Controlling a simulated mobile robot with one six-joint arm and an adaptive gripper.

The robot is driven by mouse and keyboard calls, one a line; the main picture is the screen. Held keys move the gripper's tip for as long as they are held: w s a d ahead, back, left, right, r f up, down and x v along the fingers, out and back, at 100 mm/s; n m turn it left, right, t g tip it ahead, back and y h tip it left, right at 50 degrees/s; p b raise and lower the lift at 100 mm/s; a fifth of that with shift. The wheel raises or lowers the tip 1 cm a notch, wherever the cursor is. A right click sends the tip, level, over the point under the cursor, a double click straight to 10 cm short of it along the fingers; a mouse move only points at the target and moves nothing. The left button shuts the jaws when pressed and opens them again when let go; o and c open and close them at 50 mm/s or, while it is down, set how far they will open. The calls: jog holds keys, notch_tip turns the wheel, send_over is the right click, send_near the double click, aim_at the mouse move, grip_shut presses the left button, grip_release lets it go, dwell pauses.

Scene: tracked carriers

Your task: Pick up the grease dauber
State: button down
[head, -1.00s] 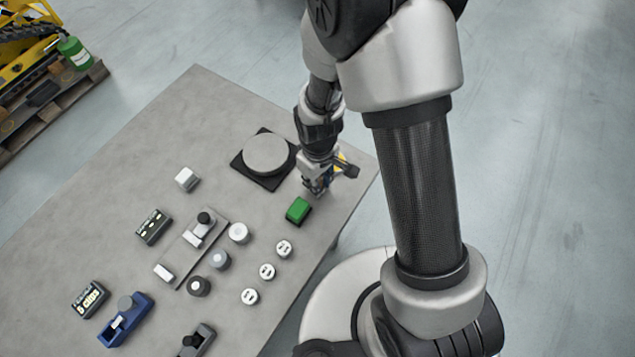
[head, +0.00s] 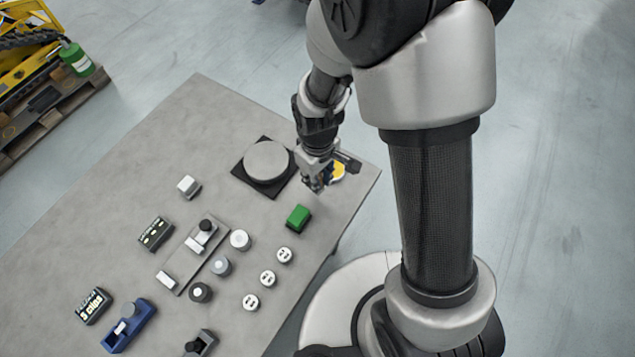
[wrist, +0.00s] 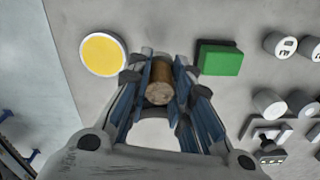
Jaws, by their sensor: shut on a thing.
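The grease dauber shows in the wrist view as a short brown cylinder (wrist: 160,86) with a paler, tan end toward the camera. My gripper (wrist: 160,68) is shut on it, with the blue-lined fingers along its left and right sides. In the head view my gripper (head: 318,187) is over the right part of the table, between the round grey plate and the table's right edge. The dauber is not distinguishable there. Whether it is clear of the table cannot be told.
A yellow disc with a pale rim (wrist: 103,54) is left of the dauber, and a green block (wrist: 220,60) is right of it. The grey round plate (head: 267,161) sits on a black base. Several small knobs and fixtures stand toward the table's front left.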

notch_tip(320, 180, up, 14)
jog(key=p, duration=0.3)
jog(key=shift+r, duration=0.25)
jog(key=c, duration=2)
grip_release()
jog(key=c, duration=0.4)
